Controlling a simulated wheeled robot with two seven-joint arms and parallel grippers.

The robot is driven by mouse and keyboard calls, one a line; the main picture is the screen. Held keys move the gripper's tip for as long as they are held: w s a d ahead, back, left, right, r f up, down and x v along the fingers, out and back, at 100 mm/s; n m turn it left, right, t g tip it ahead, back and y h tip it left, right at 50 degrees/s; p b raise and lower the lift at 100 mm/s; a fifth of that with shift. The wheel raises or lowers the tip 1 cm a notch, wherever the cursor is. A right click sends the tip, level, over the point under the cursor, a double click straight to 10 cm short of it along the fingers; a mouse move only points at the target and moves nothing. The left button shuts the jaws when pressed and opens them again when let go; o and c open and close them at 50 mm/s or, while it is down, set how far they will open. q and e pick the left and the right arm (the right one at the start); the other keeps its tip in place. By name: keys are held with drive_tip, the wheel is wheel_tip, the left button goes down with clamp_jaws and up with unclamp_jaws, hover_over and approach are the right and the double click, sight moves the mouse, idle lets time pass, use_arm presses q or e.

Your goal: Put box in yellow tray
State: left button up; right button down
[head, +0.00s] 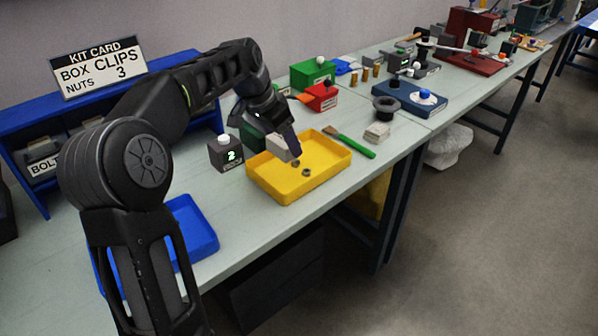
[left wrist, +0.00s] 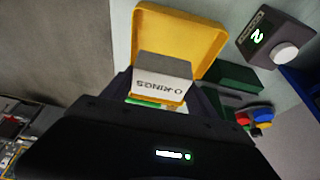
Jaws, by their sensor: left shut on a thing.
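My left gripper (head: 290,148) is shut on a small white-grey box (head: 278,147) and holds it over the yellow tray (head: 262,187). In the left wrist view the box (left wrist: 162,84) sits between the two fingers of the left gripper (left wrist: 165,95), with a label reading O-RINGS. The yellow tray (left wrist: 143,38) shows behind the box there. I cannot tell whether the box touches the tray floor. Two small nuts (head: 306,172) lie in the tray. My right gripper is not in view.
A dark counter block (head: 226,155) showing 2 stands left of the tray, with a dark green box beside it. A green-handled brush (head: 352,145) and a pale stack (head: 377,131) lie to the right. A blue tray (head: 196,225) is nearer. A kit card (head: 97,68) stands behind.

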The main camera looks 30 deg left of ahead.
use_arm(q)
drive_tip(key=shift+f, duration=3.15)
drive_tip(key=shift+f, duration=1.85)
drive_tip(key=shift+f, duration=0.25)
drive_tip(key=o, duration=1.3)
drive_tip(key=shift+r, duration=0.1)
drive_tip(key=shift+o, duration=0.2)
drive_tip(key=shift+r, duration=0.1)
drive_tip(key=v, duration=1.2)
